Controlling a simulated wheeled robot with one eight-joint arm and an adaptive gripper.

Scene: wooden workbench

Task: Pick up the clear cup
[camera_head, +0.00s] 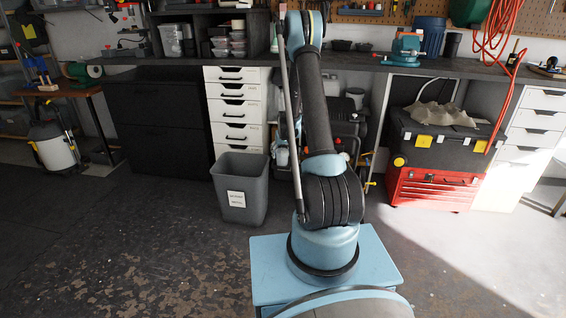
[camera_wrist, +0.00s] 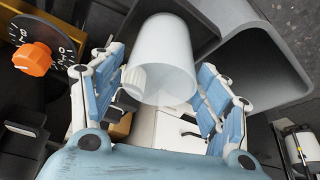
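The clear cup (camera_wrist: 165,55) is a frosted, translucent tumbler in the upper middle of the wrist view, slightly tilted in the picture. My gripper (camera_wrist: 161,72) has its two blue padded fingers spread wide, one on each side of the cup. The cup lies between the fingertips; whether either finger touches it I cannot tell. What the cup rests on is hidden. I cannot make out the cup in the head view.
An orange knob (camera_wrist: 33,59) on a dial is near the left finger. A grey open container (camera_wrist: 262,50) is close on the right. In the head view, the workbench (camera_head: 450,66) runs along the wall, with a grey bin (camera_head: 240,190) and red toolbox (camera_head: 432,190) below. The front floor is clear.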

